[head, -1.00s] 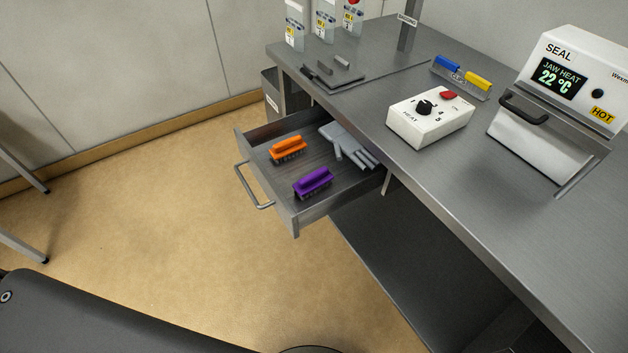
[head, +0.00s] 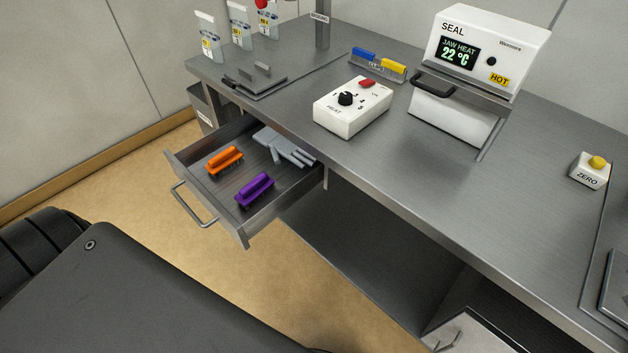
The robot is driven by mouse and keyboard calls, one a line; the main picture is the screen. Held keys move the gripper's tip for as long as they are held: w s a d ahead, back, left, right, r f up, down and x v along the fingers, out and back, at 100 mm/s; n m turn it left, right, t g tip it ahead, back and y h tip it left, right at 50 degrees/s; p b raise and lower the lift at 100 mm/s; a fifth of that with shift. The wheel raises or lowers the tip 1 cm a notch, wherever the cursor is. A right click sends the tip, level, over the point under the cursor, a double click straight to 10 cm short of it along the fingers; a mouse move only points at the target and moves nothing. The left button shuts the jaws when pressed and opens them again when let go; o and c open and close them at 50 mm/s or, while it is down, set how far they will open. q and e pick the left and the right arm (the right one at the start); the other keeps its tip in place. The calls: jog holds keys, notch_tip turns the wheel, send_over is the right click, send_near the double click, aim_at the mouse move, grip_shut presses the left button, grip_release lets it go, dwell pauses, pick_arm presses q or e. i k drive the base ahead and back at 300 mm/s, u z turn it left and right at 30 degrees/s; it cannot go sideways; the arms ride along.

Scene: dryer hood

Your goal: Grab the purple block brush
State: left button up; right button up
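The purple block brush (head: 255,189) lies bristles down in the open drawer (head: 246,229), near the drawer's front right side. An orange block brush (head: 225,158) lies behind it to the left in the same drawer. A grey glove (head: 285,146) lies at the back of the drawer, towards the bench. Nothing covers the purple brush. Neither of my grippers shows in the head view.
The drawer has a bar handle (head: 194,207) and juts out from the steel bench (head: 420,171). On the bench stand a white heat control box (head: 351,107), a sealer (head: 478,70) and a ZERO button box (head: 590,171). The floor beside the drawer is clear.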

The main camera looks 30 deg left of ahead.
aim_at(253, 194)
jog(key=z, duration=2.55)
jog(key=k, duration=1.5)
jog(key=u, duration=1.9)
